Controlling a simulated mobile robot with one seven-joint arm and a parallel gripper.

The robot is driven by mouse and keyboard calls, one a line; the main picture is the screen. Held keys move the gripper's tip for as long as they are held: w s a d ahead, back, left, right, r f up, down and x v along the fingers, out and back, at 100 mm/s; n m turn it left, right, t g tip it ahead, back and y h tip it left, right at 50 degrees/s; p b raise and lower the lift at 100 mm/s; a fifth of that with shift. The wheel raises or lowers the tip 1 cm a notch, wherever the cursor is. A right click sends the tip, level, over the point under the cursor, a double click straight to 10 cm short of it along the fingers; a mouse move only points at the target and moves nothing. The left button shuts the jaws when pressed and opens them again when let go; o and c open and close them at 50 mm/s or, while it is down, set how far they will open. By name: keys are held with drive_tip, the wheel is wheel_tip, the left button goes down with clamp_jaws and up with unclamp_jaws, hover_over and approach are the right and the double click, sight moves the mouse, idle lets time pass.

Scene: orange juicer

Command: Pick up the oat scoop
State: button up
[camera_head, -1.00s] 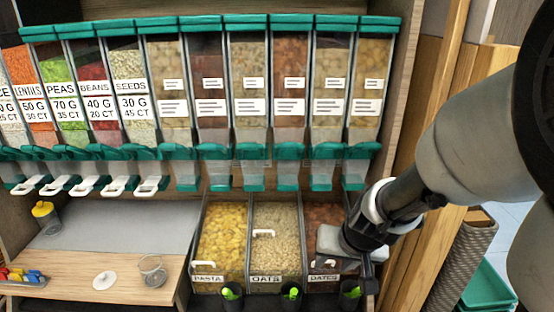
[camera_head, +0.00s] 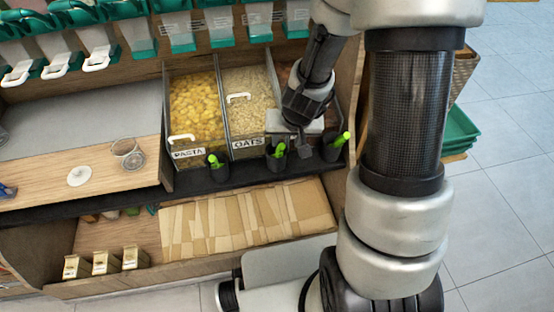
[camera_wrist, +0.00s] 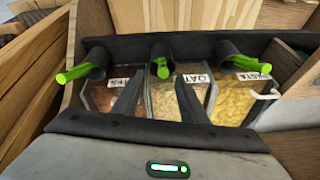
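The middle green-handled tool (camera_head: 279,150), likely the oat scoop, stands in a black cup (camera_head: 277,164) in front of the bin labelled OATS (camera_head: 250,95). Only its green handle shows; the lower part is hidden in the cup. In the wrist view the same green handle (camera_wrist: 162,69) is at the upper middle, just beyond my fingertips. My gripper (camera_head: 303,148) hangs at the front of the bins, just right of this cup in the head view. In the wrist view my gripper (camera_wrist: 158,100) has its two dark fingers apart with nothing between them.
Similar green handles stand in cups before the PASTA bin (camera_head: 195,105) and before the bin at right, mostly hidden by my arm. White handles rise over the pasta and oats bins. A counter (camera_head: 90,165) lies left, with a clear cup (camera_head: 128,152) and white lid (camera_head: 80,176).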

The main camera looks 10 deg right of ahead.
sight(280, 154)
drive_tip(key=b+x, duration=0.1)
drive_tip(key=x, duration=0.2)
drive_tip(key=b+x, duration=0.1)
drive_tip(key=x, duration=0.2)
drive_tip(key=b+x, duration=0.1)
drive_tip(key=x, duration=0.3)
drive_tip(key=shift+w+a+r, duration=0.1)
drive_tip(key=shift+a, duration=0.2)
clamp_jaws()
